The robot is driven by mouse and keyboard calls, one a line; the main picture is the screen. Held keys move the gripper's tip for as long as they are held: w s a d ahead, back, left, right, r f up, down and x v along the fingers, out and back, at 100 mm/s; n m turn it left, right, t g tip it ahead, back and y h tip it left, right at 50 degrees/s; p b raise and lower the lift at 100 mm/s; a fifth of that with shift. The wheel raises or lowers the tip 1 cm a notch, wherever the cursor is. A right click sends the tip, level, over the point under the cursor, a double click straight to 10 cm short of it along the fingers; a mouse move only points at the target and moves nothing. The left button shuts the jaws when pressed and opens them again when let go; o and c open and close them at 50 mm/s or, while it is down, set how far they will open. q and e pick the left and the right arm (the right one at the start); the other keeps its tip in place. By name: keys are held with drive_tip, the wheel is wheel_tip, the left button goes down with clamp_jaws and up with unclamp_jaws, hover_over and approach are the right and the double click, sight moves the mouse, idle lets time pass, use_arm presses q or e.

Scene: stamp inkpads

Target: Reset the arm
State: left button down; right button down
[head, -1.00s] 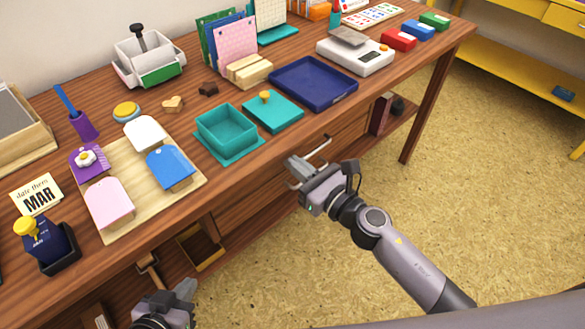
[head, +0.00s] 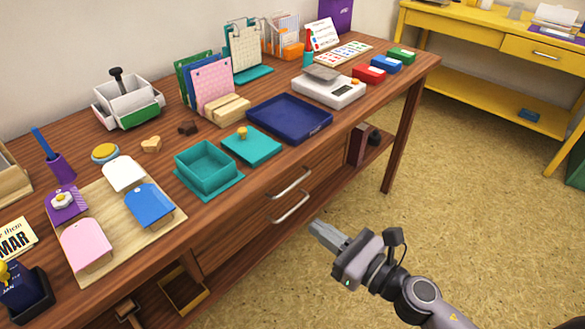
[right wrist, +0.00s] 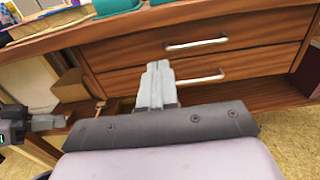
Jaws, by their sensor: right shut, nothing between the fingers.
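My right gripper (head: 325,233) is in front of the wooden desk, off its front edge, with its fingers together and empty. In the right wrist view its fingers (right wrist: 157,84) are side by side and point toward two closed drawers. The upper drawer handle (head: 291,183) and the lower drawer handle (head: 290,207) are clear of the fingers.
The desk top (head: 215,235) holds a teal box (head: 207,170), its teal lid (head: 250,146), a navy tray (head: 290,120), a white scale (head: 330,92), red, blue and green inkpads (head: 368,75), and a wooden board (head: 130,245) with coloured tags. Open floor (head: 470,190) lies to the right.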

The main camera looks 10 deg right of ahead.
drive_tip(key=s+d+f+n+g+h, duration=0.2)
drive_tip(key=s+d+f+n+h, duration=0.35)
drive_tip(key=n, duration=1.05)
drive_tip(key=s+d+f+n+g+h, duration=0.1)
drive_tip(key=s+d+f+n+h, duration=0.15)
drive_tip(key=s+f+n, duration=0.9)
drive_tip(key=w+r+n+p, duration=0.1)
drive_tip(key=w+r+p, duration=0.1)
drive_tip(key=r+p, duration=0.7)
drive_tip(key=w+r+n+p, duration=0.1)
drive_tip(key=r+n+p, duration=0.1)
drive_tip(key=r+p, duration=0.6)
drive_tip(key=shift+w+d+r+g+h+p, duration=0.35)
drive_tip(key=shift+d+r+g+h, duration=0.1)
drive_tip(key=shift+r, duration=0.25)
